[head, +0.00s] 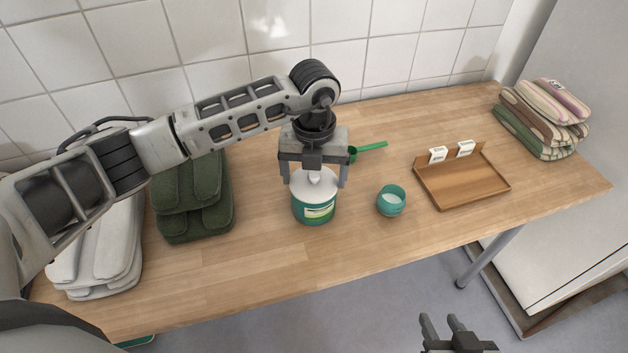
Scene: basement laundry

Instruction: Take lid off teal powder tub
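The teal powder tub (313,212) stands upright on the wooden table, with a pale label on its front. Its white lid (326,188) with a round knob sits on top of the tub. My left gripper (314,178) is right above the tub, pointing down, with its fingers apart on both sides of the lid's knob. I cannot see a finger pressing on the knob. My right gripper (452,330) is low at the bottom edge of the view, in front of the table, with its fingers apart and nothing between them.
A brown tray (462,188) with small white cards is further right. Folded towels stand at the left (195,200) and far right (545,120). The table's front is clear.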

